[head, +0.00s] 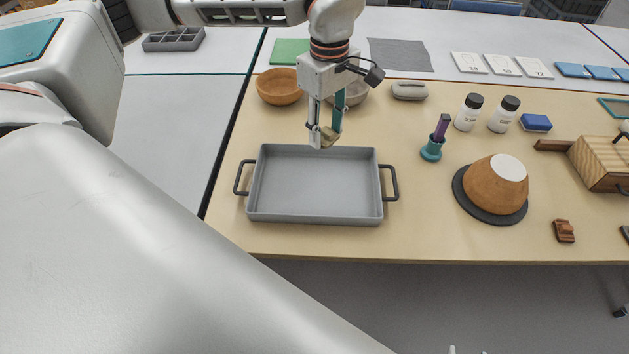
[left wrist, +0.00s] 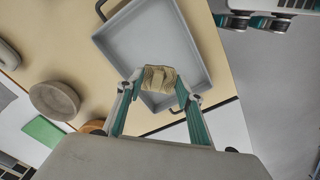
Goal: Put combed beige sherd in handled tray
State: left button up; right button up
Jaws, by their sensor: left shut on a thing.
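The combed beige sherd (head: 329,138) is a small piece with fine ridges, seen clearly in the left wrist view (left wrist: 159,79). My left gripper (head: 325,136) is shut on it, one finger on each side. It holds the sherd near the far rim of the handled tray, apparently above the table. The grey handled tray (head: 315,213) is empty, with a dark handle at each short end; it also shows behind the sherd in the left wrist view (left wrist: 150,45). My right gripper (left wrist: 262,22) shows partly at the top right there, its fingertips apart.
A brown bowl (head: 279,86) and a greyish bowl (head: 355,94) stand behind the tray. To the right are a teal holder (head: 432,150), white bottles (head: 468,112) and an orange-brown pot (head: 495,183) on a dark disc (head: 485,212).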

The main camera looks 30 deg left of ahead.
pick_arm(q)
jog(key=n, duration=0.1)
jog(key=a+n, duration=0.1)
jog(key=n, duration=0.2)
jog(key=shift+w+a+r+n, duration=0.25)
jog(key=shift+w+n, duration=0.05)
jog(key=shift+n, duration=0.1)
jog(key=a+n, duration=0.1)
jog(key=n, duration=0.3)
jog(key=b, duration=0.2)
send_near(317, 186)
jog(key=shift+n, duration=0.3)
notch_tip(317, 186, down, 6)
jog(key=shift+f, duration=0.1)
jog(key=o, duration=1.1)
